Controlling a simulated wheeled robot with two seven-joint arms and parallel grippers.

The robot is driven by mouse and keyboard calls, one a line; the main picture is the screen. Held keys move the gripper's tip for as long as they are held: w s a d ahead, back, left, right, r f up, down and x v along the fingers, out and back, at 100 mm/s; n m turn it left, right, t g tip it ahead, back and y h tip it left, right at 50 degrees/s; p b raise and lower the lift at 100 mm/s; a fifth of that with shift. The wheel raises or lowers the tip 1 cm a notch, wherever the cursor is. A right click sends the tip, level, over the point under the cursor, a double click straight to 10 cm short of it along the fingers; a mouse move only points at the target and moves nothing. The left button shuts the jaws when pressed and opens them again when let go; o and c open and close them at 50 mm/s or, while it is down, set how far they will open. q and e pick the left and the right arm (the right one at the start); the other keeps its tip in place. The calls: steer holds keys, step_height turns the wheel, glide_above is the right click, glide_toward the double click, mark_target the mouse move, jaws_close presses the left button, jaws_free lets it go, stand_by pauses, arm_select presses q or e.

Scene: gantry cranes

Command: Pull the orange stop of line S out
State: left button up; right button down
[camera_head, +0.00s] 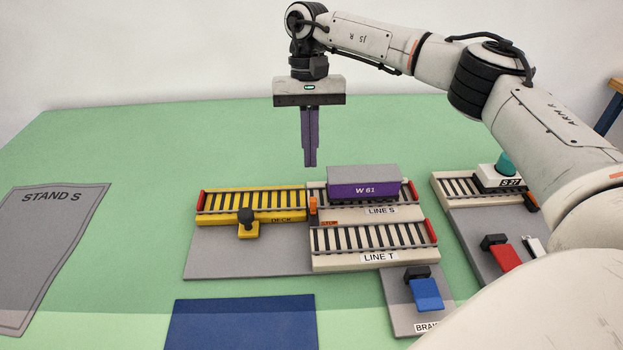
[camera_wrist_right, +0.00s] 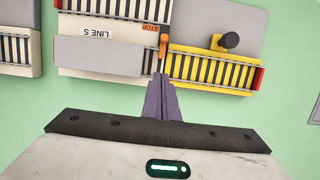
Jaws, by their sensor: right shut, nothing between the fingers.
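The orange stop (camera_head: 313,205) stands upright at the left end of line S (camera_head: 360,213), at the joint with the yellow deck (camera_head: 275,217). In the right wrist view the orange stop (camera_wrist_right: 163,41) shows just beyond my fingertips. My right gripper (camera_head: 310,163) is shut and empty, pointing down above and behind the stop, apart from it. In the right wrist view its purple fingers (camera_wrist_right: 160,80) are together. A purple wagon W 61 (camera_head: 363,188) sits on line S, right of the stop. My left gripper is not in view.
Line T (camera_head: 365,239) lies in front of line S. A black-knobbed yellow block (camera_head: 248,226) is at the deck's front edge. A brake panel with a blue lever (camera_head: 426,294) is in front. Another track with wagon S 27 (camera_head: 504,180) stands right. Stand S (camera_head: 52,220) is left.

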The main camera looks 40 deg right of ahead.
mark_target(313, 201)
steer(key=x, duration=0.3)
steer(key=shift+s+f, duration=0.2)
steer(key=shift+f, duration=0.15)
steer(key=shift+s+a+r+p, duration=0.2)
steer(key=shift+s+a+p, duration=0.1)
steer(key=shift+s+a, duration=0.65)
steer(key=shift+s, duration=0.4)
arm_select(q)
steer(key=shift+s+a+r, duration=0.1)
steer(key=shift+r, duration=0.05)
arm_select(e)
steer(key=shift+s+a, duration=0.15)
steer(key=shift+s, duration=0.05)
steer(key=shift+a, duration=0.1)
